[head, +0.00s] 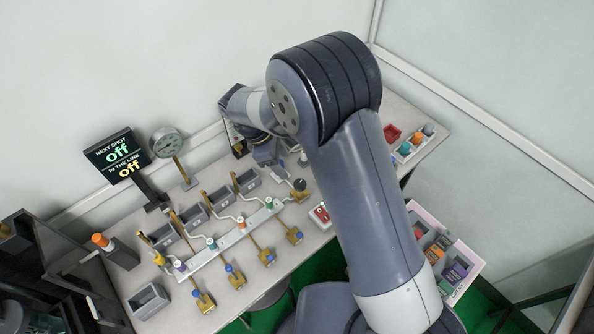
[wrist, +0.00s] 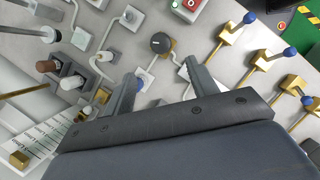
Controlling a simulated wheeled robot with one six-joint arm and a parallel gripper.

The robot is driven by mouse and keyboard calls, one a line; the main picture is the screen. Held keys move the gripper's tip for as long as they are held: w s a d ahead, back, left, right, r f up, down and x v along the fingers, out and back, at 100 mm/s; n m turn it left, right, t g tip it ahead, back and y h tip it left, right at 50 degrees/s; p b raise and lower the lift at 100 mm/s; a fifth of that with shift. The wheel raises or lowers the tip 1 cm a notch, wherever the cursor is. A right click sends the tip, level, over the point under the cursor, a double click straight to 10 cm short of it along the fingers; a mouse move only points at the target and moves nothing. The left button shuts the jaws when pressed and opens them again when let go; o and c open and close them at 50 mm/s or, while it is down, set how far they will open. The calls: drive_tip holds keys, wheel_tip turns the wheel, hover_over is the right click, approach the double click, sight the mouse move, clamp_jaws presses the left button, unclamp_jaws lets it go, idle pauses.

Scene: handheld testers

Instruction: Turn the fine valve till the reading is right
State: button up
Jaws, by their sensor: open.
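A black round knob (head: 300,184) sits on a brass fitting at the right end of the pipe row. In the wrist view the knob (wrist: 160,43) lies just beyond my fingertips, between their lines and apart from them. No label shows whether it is the fine valve. My gripper (wrist: 163,76) is open and empty above the bench; in the head view my arm partly hides it. A dark display (head: 119,155) reads "NEXT SHOT off" and "IN THE LINE off". A round dial gauge (head: 167,142) stands beside it; its needle is too small to read.
Several brass valves with blue handles (head: 235,275) line the bench front. Grey bins (head: 196,217) stand behind the white manifold (head: 222,244). A red switch box (head: 320,216) sits right of the knob. A crate (head: 468,262) of coloured items is at right. An empty grey tray (head: 149,301) is front left.

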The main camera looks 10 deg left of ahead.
sight(299, 183)
drive_tip(key=p+x, duration=0.1)
drive_tip(key=x, duration=0.9)
drive_tip(key=shift+s+p, duration=0.1)
drive_tip(key=shift+p, duration=0.3)
drive_tip(key=shift+c, duration=0.4)
drive_tip(key=c, duration=0.9)
